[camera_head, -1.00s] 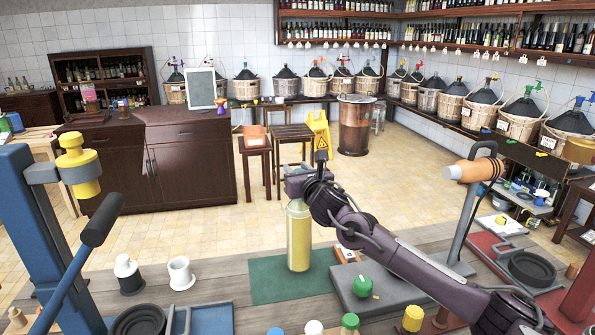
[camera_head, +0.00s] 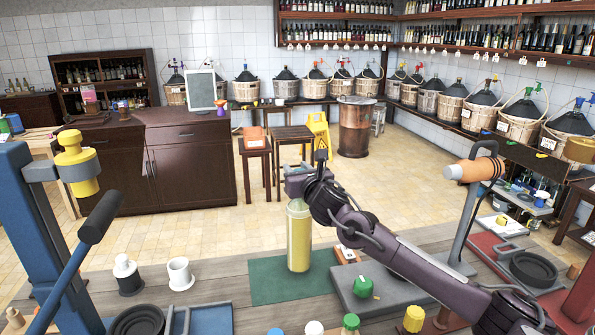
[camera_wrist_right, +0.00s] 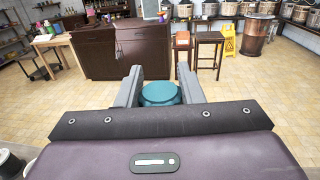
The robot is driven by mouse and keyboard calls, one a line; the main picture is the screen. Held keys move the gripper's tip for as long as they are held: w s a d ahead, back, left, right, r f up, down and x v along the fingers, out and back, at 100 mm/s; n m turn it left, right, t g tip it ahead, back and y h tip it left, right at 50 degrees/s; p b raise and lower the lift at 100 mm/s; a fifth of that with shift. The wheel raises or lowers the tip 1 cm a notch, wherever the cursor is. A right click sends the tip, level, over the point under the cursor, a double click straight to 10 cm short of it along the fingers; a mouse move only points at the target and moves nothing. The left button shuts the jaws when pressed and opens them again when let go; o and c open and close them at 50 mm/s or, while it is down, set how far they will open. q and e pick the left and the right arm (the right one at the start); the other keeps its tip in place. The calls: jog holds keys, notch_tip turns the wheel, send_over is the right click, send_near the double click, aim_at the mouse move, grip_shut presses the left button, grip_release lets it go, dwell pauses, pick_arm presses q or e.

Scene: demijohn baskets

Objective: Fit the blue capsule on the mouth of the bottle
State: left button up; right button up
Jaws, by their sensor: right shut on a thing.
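The bottle (camera_head: 299,245) is pale yellow and stands upright on the green mat (camera_head: 262,280) at the middle of the bench. My right gripper (camera_head: 297,174) is directly above the bottle and hides its mouth in the head view. In the right wrist view, the right gripper's fingers (camera_wrist_right: 160,88) stand on either side of the round blue capsule (camera_wrist_right: 160,95) and are shut on it. Whether the capsule touches the mouth cannot be told. My left gripper is not in view.
A blue lever press (camera_head: 38,235) stands at the left. A red stand (camera_head: 488,245) is at the right. A white cup (camera_head: 180,274) and a black-and-white piece (camera_head: 127,275) stand left of the mat.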

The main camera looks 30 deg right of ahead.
jog(key=shift+f+b, duration=0.35)
jog(key=shift+b, duration=0.05)
jog(key=shift+r, duration=0.4)
dwell(0.4)
jog(key=shift+r+p, duration=2.55)
jog(key=shift+r, duration=1.45)
